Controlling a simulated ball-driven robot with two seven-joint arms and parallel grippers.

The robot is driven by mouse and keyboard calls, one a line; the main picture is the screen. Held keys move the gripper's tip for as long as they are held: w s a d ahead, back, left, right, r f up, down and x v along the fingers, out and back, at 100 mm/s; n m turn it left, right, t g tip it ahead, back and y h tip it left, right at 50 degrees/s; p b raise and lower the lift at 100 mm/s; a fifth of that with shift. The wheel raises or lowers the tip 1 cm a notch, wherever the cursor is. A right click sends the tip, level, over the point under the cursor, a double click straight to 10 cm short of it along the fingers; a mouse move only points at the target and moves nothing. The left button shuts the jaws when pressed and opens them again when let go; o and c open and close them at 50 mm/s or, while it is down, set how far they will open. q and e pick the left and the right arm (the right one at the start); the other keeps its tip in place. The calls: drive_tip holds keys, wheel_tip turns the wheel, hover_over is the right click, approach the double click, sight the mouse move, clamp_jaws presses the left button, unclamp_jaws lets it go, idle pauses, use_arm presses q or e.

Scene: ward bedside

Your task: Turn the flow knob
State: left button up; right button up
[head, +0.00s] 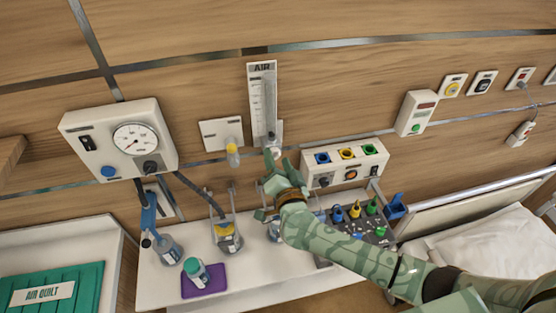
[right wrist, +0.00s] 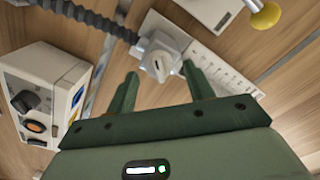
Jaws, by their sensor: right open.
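The AIR flowmeter (head: 262,95) is a clear tube on a white scale plate on the wood wall. At its lower end is a pale flow knob on a grey block, mostly hidden by my gripper in the head view. The right wrist view shows the flow knob (right wrist: 158,65) with a raised grip bar. My right gripper (head: 279,158) is open just below the tube. In the right wrist view its fingers (right wrist: 158,73) are spread either side of the knob, with gaps; whether they reach around it I cannot tell. My left gripper is not in view.
A gauge box (head: 119,141) hangs to the left. A white socket box (head: 344,161) is close right of my right gripper. A ribbed hose (right wrist: 95,19) joins the knob's block. The white shelf (head: 262,270) below holds bottles. A bed (head: 490,235) stands at right.

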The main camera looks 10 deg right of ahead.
drive_tip(key=shift+w, duration=0.25)
drive_tip(key=shift+c, duration=0.2)
drive_tip(key=c, duration=0.9)
